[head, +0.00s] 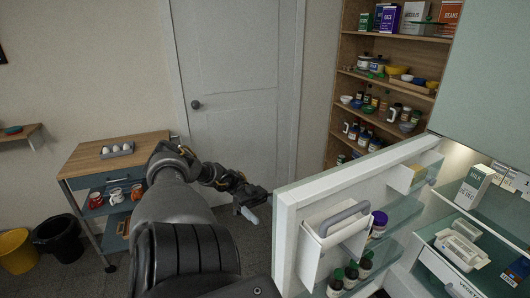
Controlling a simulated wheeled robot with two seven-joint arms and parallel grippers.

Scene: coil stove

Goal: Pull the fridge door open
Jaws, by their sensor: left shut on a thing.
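The fridge door (288,240) stands wide open, swung out toward the left, with its shelved inner side facing me. My left arm reaches in from the lower left, and my left gripper (250,197) is just beyond the door's free edge, on its outer side. It is shut on a pale, rounded bar, the fridge door handle (251,216), of which only a short end shows. The door's outer face is hidden. The lit fridge interior (460,205) shows at the right, with glass shelves and cartons. My right gripper is out of view.
A wooden cart (115,157) with eggs and mugs stands at the left, near a black bin (58,236) and a yellow bin (16,250). A closed grey room door (235,90) and a stocked shelf unit (385,85) are behind. Bottles and a white bin (325,245) sit in the fridge door.

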